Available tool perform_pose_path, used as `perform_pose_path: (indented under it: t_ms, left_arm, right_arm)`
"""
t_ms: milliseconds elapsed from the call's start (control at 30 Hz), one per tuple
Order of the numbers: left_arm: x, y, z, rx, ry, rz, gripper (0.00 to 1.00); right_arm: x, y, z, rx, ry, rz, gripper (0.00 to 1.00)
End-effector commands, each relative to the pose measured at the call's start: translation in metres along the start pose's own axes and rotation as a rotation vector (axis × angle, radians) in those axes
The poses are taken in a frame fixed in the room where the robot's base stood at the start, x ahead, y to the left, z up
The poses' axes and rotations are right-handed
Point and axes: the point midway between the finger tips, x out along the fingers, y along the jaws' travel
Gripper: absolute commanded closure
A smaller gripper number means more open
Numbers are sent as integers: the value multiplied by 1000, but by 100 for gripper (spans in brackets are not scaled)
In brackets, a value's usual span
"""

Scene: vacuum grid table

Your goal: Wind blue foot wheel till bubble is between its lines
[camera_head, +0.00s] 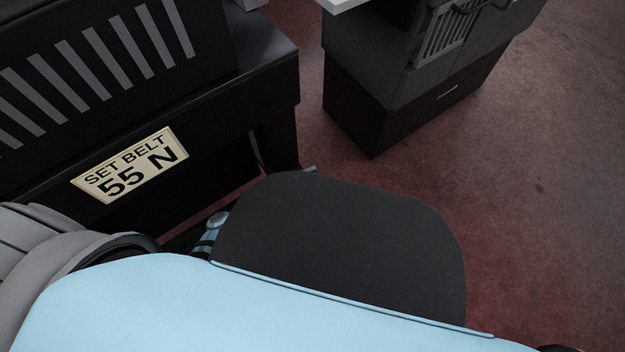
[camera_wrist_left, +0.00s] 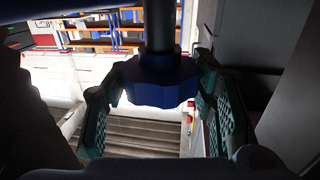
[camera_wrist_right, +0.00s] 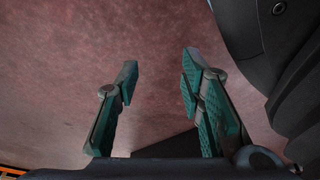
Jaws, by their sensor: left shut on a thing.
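The blue foot wheel (camera_wrist_left: 155,82) shows in the left wrist view, lobed at its rim, on a dark upright post (camera_wrist_left: 162,28). My left gripper (camera_wrist_left: 158,92) is shut on the wheel, with a green-padded finger at either side. In the head view my own body hides most of the left gripper, and the wheel cannot be made out there. My right gripper (camera_wrist_right: 160,68) is open and empty above the reddish floor. The bubble and its lines do not show in any view.
A dark machine (camera_head: 270,95) with a plate (camera_head: 131,165) reading "SET BELT 55 N" stands at the left of the head view. A dark cabinet (camera_head: 375,105) stands behind. Reddish floor (camera_head: 545,190) is clear at the right. Shelving (camera_wrist_left: 100,38) shows in the left wrist background.

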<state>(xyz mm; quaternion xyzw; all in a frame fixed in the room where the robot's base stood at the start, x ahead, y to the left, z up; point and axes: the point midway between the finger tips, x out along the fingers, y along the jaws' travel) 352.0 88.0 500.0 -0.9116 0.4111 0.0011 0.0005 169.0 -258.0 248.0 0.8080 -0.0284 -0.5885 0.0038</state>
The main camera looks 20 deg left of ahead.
Motion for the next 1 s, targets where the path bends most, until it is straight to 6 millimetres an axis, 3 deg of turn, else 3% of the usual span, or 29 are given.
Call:
perform_pose_path:
  t_ms: [400, 900, 933, 1000]
  left_arm:
    - [0, 0, 0, -2, 0, -202, 77]
    - [0, 0, 1, -1, 1, -227, 77]
    - [0, 0, 0, -1, 1, -227, 47]
    - [0, 0, 0, -1, 1, -227, 36]
  right_arm:
    - [-9, 11, 21, -30, -44, 18, 64]
    - [-9, 12, 23, -33, -48, 20, 64]
    - [-9, 12, 23, -33, -48, 20, 64]
    - [-9, 12, 23, -33, -48, 20, 64]
